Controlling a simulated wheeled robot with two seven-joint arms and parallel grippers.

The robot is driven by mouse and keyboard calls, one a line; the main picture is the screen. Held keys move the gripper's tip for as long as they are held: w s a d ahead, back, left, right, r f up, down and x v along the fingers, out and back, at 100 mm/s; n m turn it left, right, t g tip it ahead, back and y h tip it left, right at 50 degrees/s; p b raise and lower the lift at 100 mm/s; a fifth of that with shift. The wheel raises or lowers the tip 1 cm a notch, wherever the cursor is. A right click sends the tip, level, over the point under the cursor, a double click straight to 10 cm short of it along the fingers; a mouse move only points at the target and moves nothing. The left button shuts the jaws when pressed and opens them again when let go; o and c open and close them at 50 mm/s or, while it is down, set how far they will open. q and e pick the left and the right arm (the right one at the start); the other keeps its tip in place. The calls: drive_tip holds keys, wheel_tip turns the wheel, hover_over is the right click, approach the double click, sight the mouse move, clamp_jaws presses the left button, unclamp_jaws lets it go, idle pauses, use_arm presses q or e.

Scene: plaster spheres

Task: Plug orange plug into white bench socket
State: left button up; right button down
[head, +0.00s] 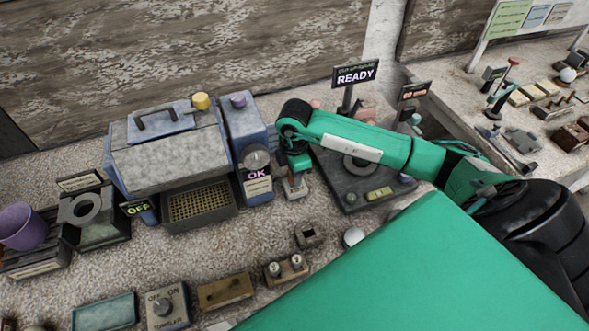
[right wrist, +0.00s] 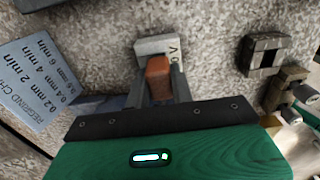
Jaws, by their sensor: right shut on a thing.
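The orange plug (right wrist: 158,80) is held between the two fingers of my right gripper (right wrist: 159,72), which is shut on it. The white bench socket (right wrist: 168,45) lies directly beyond the plug's far end; the two overlap in the right wrist view. I cannot tell whether the plug touches or enters the socket. In the head view my right gripper (head: 294,177) points down at the pale socket block (head: 294,190) on the bench, and the plug is mostly hidden by the gripper. My left gripper is not in view.
A blue machine with an OK panel (head: 257,182) stands close left of the gripper. A dark device (head: 350,190) with a READY sign (head: 356,75) stands close right. A small dark square block (head: 309,236) lies in front. Bare bench shows between them.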

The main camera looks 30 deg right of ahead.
drive_tip(key=shift+f+b, duration=0.5)
drive_tip(key=shift+f, duration=0.3)
drive_tip(key=c, duration=1.1)
unclamp_jaws()
drive_tip(key=shift+c, duration=0.2)
drive_tip(key=shift+r, duration=0.15)
drive_tip(key=shift+r+p, duration=1.45)
drive_tip(key=shift+r, duration=0.4)
